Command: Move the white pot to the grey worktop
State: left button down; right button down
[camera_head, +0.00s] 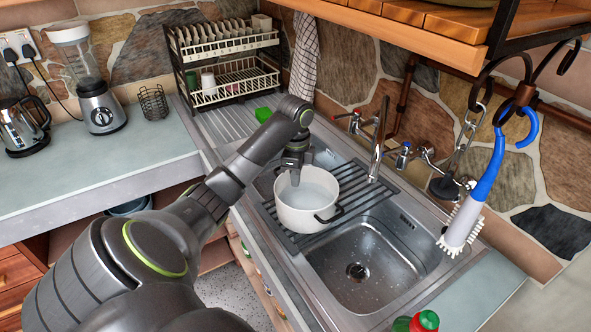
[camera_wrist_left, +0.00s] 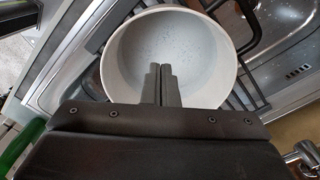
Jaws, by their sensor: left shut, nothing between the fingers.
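The white pot (camera_head: 307,207) stands upright on a dark rack (camera_head: 352,207) laid over the sink. It has black handles and looks empty inside. My left gripper (camera_head: 295,181) points down at the pot's mouth, over its back-left part. In the left wrist view the pot (camera_wrist_left: 118,62) fills the middle, and the shut, empty fingers of my left gripper (camera_wrist_left: 160,70) show in front of its inside. I cannot tell whether they touch it. The grey worktop (camera_head: 95,165) runs along the left wall. My right gripper is not in view.
A blender (camera_head: 98,108), a kettle (camera_head: 22,128) and a wire basket (camera_head: 153,102) stand at the worktop's back; its front is clear. A dish rack (camera_head: 225,75) stands behind the drainer. The tap (camera_head: 378,140) rises behind the pot. A blue-handled brush (camera_head: 480,190) hangs at right.

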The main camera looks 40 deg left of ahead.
aim_at(277, 192)
pick_arm(q)
notch_tip(277, 192, down, 8)
jog(key=b, duration=0.6)
jog(key=a, duration=0.1)
jog(key=s+a+p, duration=0.1)
jog(key=a+r+p, duration=0.1)
jog(key=shift+s, duration=0.25)
jog(key=shift+s+a+f, duration=0.1)
jog(key=shift+s+a, duration=0.2)
jog(key=shift+w, duration=0.1)
jog(key=shift+s+a+p, duration=0.35)
jog(key=shift+a+p, duration=0.15)
jog(key=shift+p, duration=0.35)
jog(key=shift+s+a, duration=0.15)
jog(key=shift+a, duration=0.15)
jog(key=shift+s+a, duration=0.1)
jog(key=shift+a, duration=0.1)
